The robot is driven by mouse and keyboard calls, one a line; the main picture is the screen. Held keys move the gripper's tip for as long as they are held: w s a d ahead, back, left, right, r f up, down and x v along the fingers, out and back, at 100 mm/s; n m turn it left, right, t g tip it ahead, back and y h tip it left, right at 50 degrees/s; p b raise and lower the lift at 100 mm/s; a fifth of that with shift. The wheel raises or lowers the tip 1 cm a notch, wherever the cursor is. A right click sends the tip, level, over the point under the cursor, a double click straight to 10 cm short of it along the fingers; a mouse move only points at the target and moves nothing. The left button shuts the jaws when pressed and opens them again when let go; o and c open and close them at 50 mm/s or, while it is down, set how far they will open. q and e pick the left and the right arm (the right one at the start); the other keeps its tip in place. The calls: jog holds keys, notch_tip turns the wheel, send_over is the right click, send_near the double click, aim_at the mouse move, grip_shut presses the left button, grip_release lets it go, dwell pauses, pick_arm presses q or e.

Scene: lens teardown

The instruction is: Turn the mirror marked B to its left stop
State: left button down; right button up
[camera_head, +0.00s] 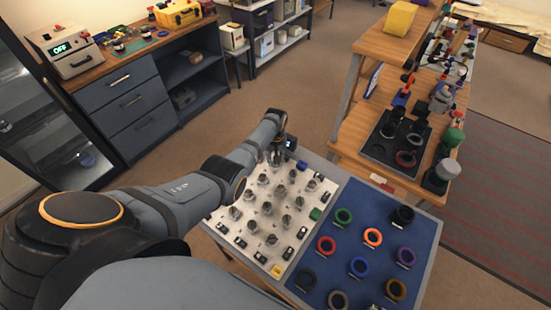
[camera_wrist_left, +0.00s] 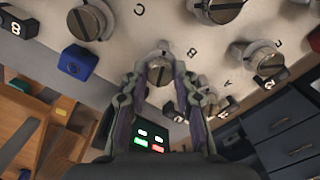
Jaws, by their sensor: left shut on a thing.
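A white panel (camera_head: 246,236) carries several round metal mirror mounts with slotted tops, with small letters printed beside some of them. My left gripper (camera_head: 277,158) is at the panel's far edge. In the left wrist view, my left gripper (camera_wrist_left: 160,82) is shut on a slotted metal mirror mount (camera_wrist_left: 160,66), with one finger on either side. My right gripper is not in view.
Other mounts (camera_wrist_left: 91,20) stand close around the held one. A blue block (camera_wrist_left: 77,62) and a small dark display (camera_wrist_left: 150,138) are near the edge. A blue mat (camera_head: 325,273) with several coloured rings lies to the right. A wooden shelf (camera_head: 375,45) stands behind it.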

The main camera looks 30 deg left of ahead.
pick_arm(q)
jog(key=shift+n+p, duration=0.35)
jog(key=shift+n, duration=1.65)
jog(key=c, duration=1.1)
grip_release()
jog(key=shift+o, duration=0.2)
notch_tip(320, 180, up, 12)
